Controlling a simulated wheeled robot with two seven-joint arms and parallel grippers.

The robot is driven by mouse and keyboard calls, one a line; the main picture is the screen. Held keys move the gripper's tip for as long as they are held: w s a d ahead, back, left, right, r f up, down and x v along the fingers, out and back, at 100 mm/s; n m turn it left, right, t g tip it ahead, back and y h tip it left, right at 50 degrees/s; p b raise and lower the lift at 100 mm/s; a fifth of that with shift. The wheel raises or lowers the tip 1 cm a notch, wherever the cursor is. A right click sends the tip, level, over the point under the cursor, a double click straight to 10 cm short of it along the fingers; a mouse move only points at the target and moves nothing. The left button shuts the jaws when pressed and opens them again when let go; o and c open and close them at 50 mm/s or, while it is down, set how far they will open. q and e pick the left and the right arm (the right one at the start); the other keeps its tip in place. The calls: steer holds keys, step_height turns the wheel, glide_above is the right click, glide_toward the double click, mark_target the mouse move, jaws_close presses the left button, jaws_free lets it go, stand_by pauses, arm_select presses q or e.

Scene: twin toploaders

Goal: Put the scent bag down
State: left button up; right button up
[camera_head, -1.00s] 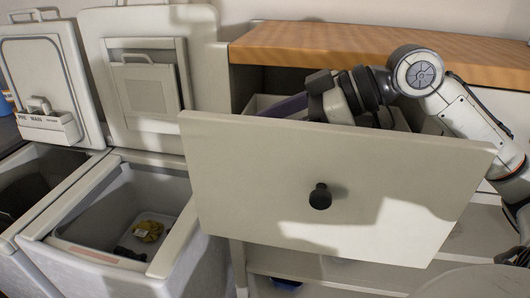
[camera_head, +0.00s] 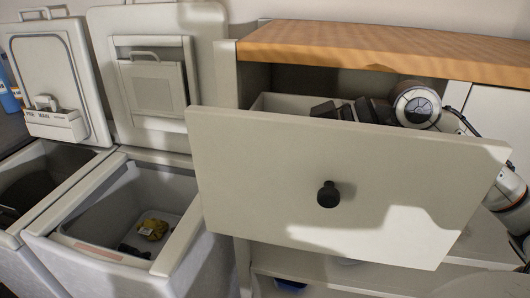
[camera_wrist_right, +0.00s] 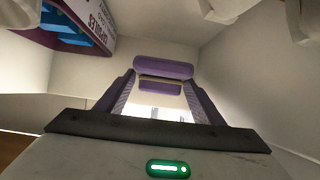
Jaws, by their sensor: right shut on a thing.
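The scent bag (camera_wrist_right: 164,66) appears as a purple bundle with a pale part below it, between the fingers of my right gripper (camera_wrist_right: 163,82) in the right wrist view. The gripper is shut on it, inside the open drawer. In the head view my right wrist reaches over the drawer front (camera_head: 265,185), which hides the fingertips and the bag. Whether the bag touches the drawer floor I cannot tell. My left gripper is not in view.
A purple box with blue parts (camera_wrist_right: 98,22) is at the upper left of the right wrist view. Pale drawer walls (camera_wrist_right: 235,75) surround the gripper. Left of the drawer is an open toploader (camera_head: 180,238) with a yellow item (camera_head: 152,229) inside. A wooden counter (camera_head: 385,47) is above.

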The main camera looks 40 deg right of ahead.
steer(key=shift+f, duration=0.1)
steer(key=o, duration=1)
steer(key=shift+o, duration=0.2)
steer(key=shift+r, duration=0.2)
steer(key=shift+r+p, duration=0.45)
steer(key=shift+r, duration=0.05)
steer(key=b+v, duration=0.2)
steer(key=v, duration=1)
